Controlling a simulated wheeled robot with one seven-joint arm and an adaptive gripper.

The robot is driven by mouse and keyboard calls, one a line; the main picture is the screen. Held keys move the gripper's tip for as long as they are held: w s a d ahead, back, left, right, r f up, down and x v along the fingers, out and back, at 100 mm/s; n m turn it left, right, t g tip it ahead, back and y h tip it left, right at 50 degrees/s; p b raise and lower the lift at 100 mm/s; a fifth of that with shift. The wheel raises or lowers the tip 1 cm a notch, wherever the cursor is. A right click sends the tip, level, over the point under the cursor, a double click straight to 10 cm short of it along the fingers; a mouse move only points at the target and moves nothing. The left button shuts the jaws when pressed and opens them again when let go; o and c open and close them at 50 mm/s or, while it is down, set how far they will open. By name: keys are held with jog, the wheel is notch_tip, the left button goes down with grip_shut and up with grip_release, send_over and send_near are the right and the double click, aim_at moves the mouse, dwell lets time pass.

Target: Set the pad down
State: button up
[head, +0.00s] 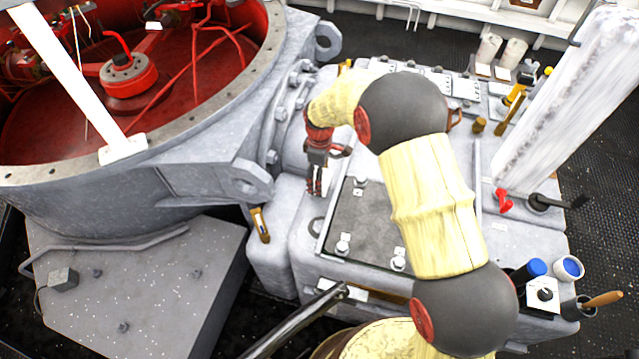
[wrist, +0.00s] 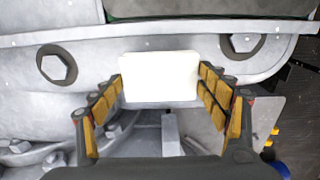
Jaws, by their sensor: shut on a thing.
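The white pad (wrist: 159,78) shows in the wrist view as a pale block with rounded corners. It sits between the fingertips of my gripper (wrist: 160,88), which is shut on it from both sides. In the head view my gripper (head: 319,178) hangs at the left edge of the grey machine housing, beside the dark panel (head: 365,222). I cannot clearly make out the pad there. Whether the pad touches any surface below cannot be told.
A large grey ring with a red interior (head: 180,75) stands to the left. A white post (head: 560,100), a red-handled lever (head: 503,200), blue-topped cups (head: 531,270) and a wooden-handled brush (head: 602,299) stand at the right. Bolts and fittings stud the housing.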

jog(key=shift+w+f, duration=0.2)
jog(key=shift+w+a+f+b, duration=0.1)
jog(key=shift+f+b, duration=0.75)
jog(key=shift+f, duration=0.7)
jog(key=shift+f, duration=0.1)
jog(key=shift+f, duration=0.15)
jog(key=o, duration=1)
jog(key=shift+o, duration=0.2)
